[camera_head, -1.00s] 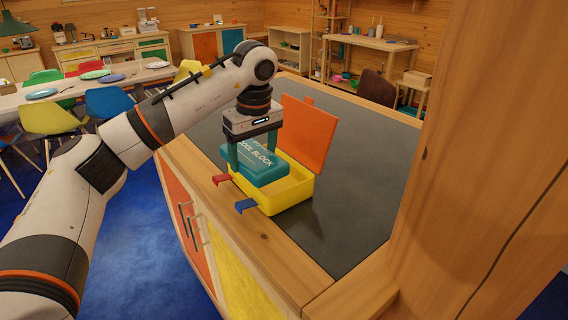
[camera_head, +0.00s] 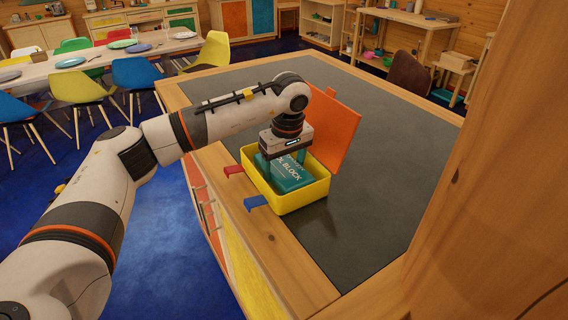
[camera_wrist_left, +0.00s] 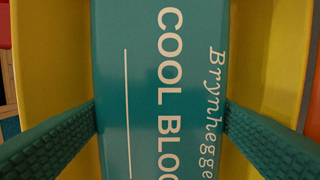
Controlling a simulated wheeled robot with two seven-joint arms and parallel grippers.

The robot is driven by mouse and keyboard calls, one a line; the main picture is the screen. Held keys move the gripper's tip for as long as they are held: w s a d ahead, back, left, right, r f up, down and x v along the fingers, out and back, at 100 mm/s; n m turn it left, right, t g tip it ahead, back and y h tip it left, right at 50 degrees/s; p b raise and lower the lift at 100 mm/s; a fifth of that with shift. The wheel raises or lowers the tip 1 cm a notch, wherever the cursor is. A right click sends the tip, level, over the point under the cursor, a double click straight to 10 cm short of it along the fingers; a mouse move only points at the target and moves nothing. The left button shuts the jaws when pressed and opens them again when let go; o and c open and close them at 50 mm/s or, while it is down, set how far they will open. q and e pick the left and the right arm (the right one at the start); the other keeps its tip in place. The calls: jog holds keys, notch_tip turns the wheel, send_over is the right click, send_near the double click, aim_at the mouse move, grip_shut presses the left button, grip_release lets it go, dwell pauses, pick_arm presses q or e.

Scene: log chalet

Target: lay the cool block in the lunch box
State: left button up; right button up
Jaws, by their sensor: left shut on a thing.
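The teal cool block (camera_head: 292,178) with white lettering is inside the yellow lunch box (camera_head: 305,199), low between its walls. Its flat top with the words also fills the middle of the left wrist view (camera_wrist_left: 160,60). The lunch box stands on the dark counter top with its orange lid (camera_head: 336,128) open at the back right. My left gripper (camera_head: 284,168) reaches down into the box and is shut on the cool block, a finger on each side. Whether the block touches the box floor is hidden. My right gripper is not in view.
A red clip (camera_head: 233,170) and a blue clip (camera_head: 254,202) stick out over the counter's wooden front edge. The dark counter top (camera_head: 375,190) is clear right of the box. A wooden post (camera_head: 490,190) stands close at the right.

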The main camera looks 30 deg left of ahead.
aim_at(287, 169)
pick_arm(q)
jog(key=shift+f, duration=0.4)
jog(key=o, duration=0.9)
jog(key=shift+o, duration=0.4)
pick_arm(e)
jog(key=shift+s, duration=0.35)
pick_arm(q)
jog(key=shift+r, duration=0.35)
notch_tip(287, 169, up, 11)
jog(key=d+b, duration=0.1)
jog(key=b, duration=0.1)
jog(key=shift+s+r, duration=0.2)
jog(key=shift+s, duration=0.2)
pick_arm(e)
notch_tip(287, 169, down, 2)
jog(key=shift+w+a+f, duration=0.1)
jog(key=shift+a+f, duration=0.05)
